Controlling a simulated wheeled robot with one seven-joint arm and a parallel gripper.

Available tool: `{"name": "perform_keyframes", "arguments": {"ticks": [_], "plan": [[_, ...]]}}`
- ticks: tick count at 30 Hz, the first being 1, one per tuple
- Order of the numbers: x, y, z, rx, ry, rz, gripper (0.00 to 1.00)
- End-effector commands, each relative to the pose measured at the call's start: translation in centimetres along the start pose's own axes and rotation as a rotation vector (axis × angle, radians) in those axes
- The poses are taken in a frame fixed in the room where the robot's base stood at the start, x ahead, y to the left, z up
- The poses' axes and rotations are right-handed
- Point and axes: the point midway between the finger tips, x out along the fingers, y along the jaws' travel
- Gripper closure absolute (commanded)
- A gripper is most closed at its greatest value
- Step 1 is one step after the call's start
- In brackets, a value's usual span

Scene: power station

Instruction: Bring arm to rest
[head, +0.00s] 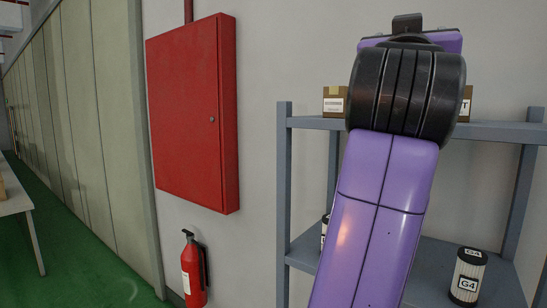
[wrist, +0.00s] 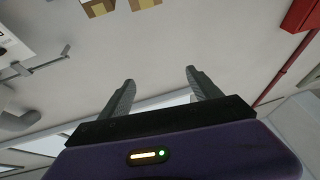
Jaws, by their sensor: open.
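My purple and black arm rises in front of the grey shelf in the head view, and its upper end hides part of the top shelf. My gripper is outside the head view. In the wrist view my gripper (wrist: 160,92) shows two grey fingers set wide apart with nothing between them. It is open and empty. The fingers point toward a pale wall, with brown boxes (wrist: 100,6) at the top edge of that view.
A grey shelf (head: 284,200) stands at the right. It bears a brown box (head: 335,101) on top and a G4 filter (head: 468,276) lower down. A red cabinet (head: 190,115) hangs on the wall above a fire extinguisher (head: 193,272). Green floor (head: 100,270) is clear at left, beside a table (head: 15,203).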

Motion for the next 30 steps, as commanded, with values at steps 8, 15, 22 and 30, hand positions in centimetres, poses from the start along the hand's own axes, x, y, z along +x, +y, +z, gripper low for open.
{"name": "perform_keyframes", "arguments": {"ticks": [8, 15, 22, 30], "plan": [[-5.2, -4.1, 9.1, -0.062, 0.154, -0.149, 0.27], [-11.3, -5.5, 17.1, -0.076, 0.216, -0.285, 0.27], [-18.0, -4.9, 24.7, -0.064, 0.22, -0.406, 0.27], [-26.6, -2.1, 32.3, -0.021, 0.166, -0.521, 0.27]]}}
